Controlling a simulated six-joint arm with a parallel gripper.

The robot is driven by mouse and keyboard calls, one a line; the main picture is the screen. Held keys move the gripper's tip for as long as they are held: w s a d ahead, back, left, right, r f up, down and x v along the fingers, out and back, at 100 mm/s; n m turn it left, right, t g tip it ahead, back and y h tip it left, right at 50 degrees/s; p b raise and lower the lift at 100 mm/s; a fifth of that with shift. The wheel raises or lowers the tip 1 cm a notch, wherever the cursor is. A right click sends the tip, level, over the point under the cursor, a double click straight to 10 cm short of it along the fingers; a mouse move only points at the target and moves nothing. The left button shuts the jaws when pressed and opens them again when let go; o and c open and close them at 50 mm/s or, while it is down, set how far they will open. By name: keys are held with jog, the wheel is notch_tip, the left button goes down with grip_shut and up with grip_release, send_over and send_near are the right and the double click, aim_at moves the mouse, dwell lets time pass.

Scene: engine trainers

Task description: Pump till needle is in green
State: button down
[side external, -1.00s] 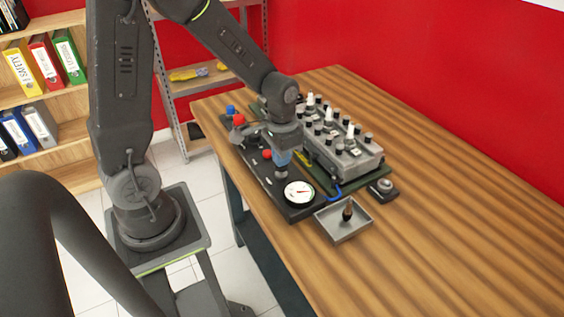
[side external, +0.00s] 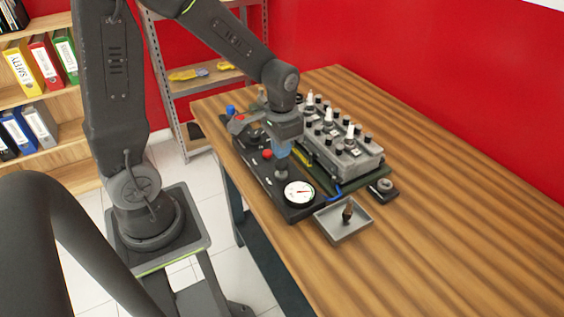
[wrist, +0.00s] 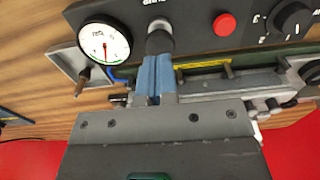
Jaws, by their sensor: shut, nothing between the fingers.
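The round white gauge (side external: 299,193) sits at the near end of the black panel (side external: 262,177). Its dial also shows in the wrist view (wrist: 104,43), with a thin needle and small coloured marks at its edge. I cannot tell whether the needle is in the green. The dark round pump knob (wrist: 160,38) stands on the panel beside the gauge and also shows in the side view (side external: 282,174). My gripper (side external: 282,159), with blue fingers, is shut and empty, pointing down just above the knob. The wrist view (wrist: 157,58) shows the fingertips overlapping the knob's edge; contact is unclear.
A red button (wrist: 224,24) and a rotary dial (wrist: 292,18) are on the panel. A grey engine block (side external: 345,155) stands right behind it. A grey tray (side external: 343,222) with a small upright part lies near the gauge. The wooden table (side external: 450,220) is clear to the right.

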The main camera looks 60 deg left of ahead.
jog(key=shift+r, duration=2.55)
jog(key=shift+d+r, duration=0.1)
jog(key=shift+r, duration=0.05)
jog(key=s+d+r+t, duration=0.5)
jog(key=s+r, duration=0.4)
jog(key=s, duration=0.2)
jog(key=shift+d+r+t, duration=0.15)
jog(key=shift+d+t, duration=0.15)
jog(key=shift+d, duration=0.3)
